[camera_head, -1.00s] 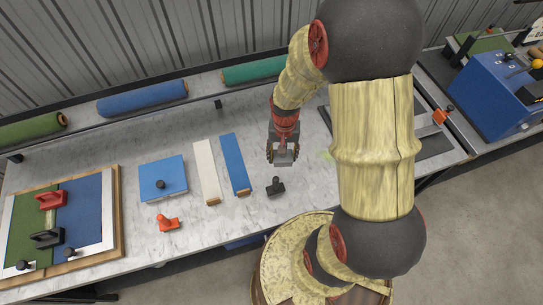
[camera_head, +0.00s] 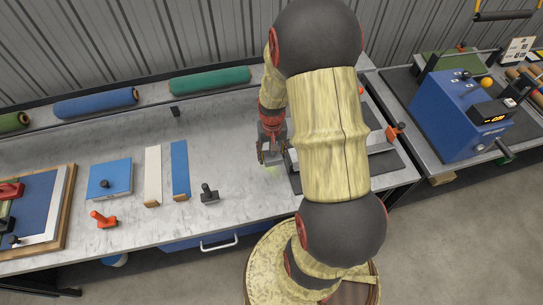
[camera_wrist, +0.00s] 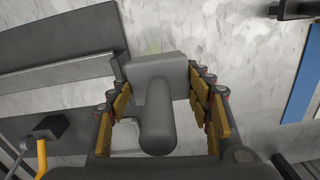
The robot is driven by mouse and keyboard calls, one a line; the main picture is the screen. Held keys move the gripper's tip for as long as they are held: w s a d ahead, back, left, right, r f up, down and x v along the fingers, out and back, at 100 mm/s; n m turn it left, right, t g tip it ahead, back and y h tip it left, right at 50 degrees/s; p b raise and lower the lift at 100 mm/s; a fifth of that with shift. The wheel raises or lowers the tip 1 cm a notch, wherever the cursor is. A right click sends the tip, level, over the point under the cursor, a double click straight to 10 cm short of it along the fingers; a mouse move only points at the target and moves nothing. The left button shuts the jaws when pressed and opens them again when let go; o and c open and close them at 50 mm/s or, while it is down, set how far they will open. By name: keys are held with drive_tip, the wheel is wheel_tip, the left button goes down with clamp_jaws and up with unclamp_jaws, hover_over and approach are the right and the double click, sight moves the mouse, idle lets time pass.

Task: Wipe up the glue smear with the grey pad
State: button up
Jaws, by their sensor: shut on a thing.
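The grey pad (camera_wrist: 157,68) is a block with a rounded handle (camera_wrist: 157,125). My gripper (camera_wrist: 157,110) is shut on the handle, with a row of fingers on each side of it. In the head view my gripper (camera_head: 271,153) points down low over the bench, and the pad shows only as a small grey piece between the fingers. The glue smear (camera_head: 271,174) is a faint yellow-green patch on the marble-like top, just in front of the pad. It also shows faintly in the wrist view (camera_wrist: 153,47), just beyond the pad's edge. Pad contact with the bench is unclear.
A blue strip (camera_head: 180,168), a pale strip (camera_head: 152,175) and a dark-handled tool (camera_head: 209,194) lie to the left. A blue plate (camera_head: 110,180) and an orange tool (camera_head: 103,219) are farther left. A dark grey flat fixture (camera_head: 385,161) is to the right, partly behind my arm.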

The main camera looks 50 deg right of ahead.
drive_tip(key=shift+w+a+f, duration=0.15)
drive_tip(key=shift+f, duration=0.2)
wheel_tip(320, 180, down, 5)
drive_tip(key=b, duration=0.4)
drive_tip(key=shift+f, duration=0.15)
